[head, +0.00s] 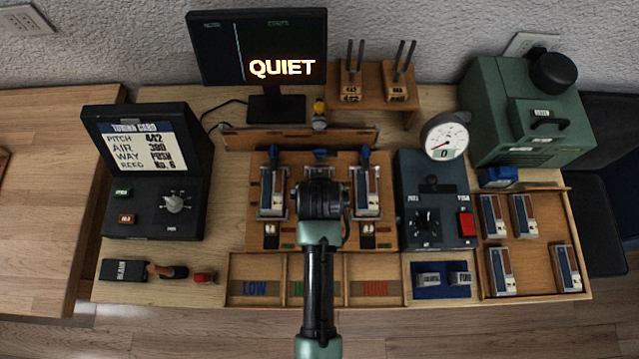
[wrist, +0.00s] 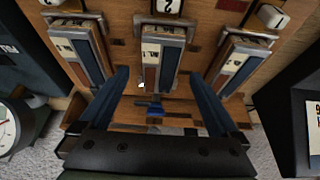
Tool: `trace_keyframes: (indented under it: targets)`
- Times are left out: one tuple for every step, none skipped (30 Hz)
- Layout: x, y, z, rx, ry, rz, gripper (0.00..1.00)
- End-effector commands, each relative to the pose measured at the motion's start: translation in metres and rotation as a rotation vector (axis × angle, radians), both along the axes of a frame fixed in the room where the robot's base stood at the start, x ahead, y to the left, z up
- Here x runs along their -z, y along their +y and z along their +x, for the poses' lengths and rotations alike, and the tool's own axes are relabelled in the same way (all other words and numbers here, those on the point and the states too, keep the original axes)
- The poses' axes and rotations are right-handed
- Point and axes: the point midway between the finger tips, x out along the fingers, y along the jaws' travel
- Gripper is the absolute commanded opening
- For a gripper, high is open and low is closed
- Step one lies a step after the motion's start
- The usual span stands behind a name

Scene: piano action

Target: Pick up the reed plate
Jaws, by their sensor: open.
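Reed plates with blue, red and pale stripes sit in metal clamps on a wooden board; the left one (head: 272,190) and right one (head: 367,190) show in the head view. The middle one is hidden there under my gripper (head: 320,205). In the wrist view the middle reed plate (wrist: 162,60) stands in its holder between the two fingers of my gripper (wrist: 158,78). The jaws are open, with a gap on each side of the plate. Several similar plates (head: 492,215) lie in the wooden tray (head: 535,293) at right.
A gauge box (head: 430,235) stands right of the board and a tuning card console (head: 150,175) left. A monitor (head: 220,50) reads QUIET behind. Low wooden bins (head: 255,265) lie in front. Neighbouring clamps (wrist: 75,45) flank my fingers closely.

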Motion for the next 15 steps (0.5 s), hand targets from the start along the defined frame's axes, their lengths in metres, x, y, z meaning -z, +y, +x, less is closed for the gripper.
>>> trace_keyframes:
  targets:
    - [0.003, 0.0, 0.004, 0.0, 0.002, 0.0, 0.97]
    - [0.006, 0.0, 0.005, 0.0, 0.002, 0.0, 0.97]
    - [0.012, 0.0, 0.007, 0.0, 0.002, 0.0, 0.97]
    - [0.015, 0.0, 0.008, 0.0, 0.001, 0.0, 0.97]
    - [0.018, 0.0, 0.009, 0.0, 0.001, 0.0, 0.97]
    - [0.02, 0.0, 0.01, 0.0, 0.0, 0.0, 0.97]
    - [0.022, 0.0, 0.011, 0.0, 0.001, 0.0, 0.97]
    - [0.024, 0.0, 0.011, 0.0, 0.001, 0.0, 0.97]
    - [0.025, 0.0, 0.012, 0.0, -0.001, 0.0, 0.97]
    - [0.026, 0.0, 0.012, 0.0, -0.001, 0.0, 0.97]
    - [0.026, 0.0, 0.012, 0.0, -0.001, 0.0, 0.97]
    - [0.026, 0.0, 0.012, 0.0, -0.001, 0.0, 0.97]
    - [0.026, 0.0, 0.012, 0.0, -0.001, 0.0, 0.97]
    - [0.026, 0.0, 0.012, 0.0, -0.001, 0.0, 0.97]
    - [0.026, 0.0, 0.012, 0.0, -0.001, 0.0, 0.97]
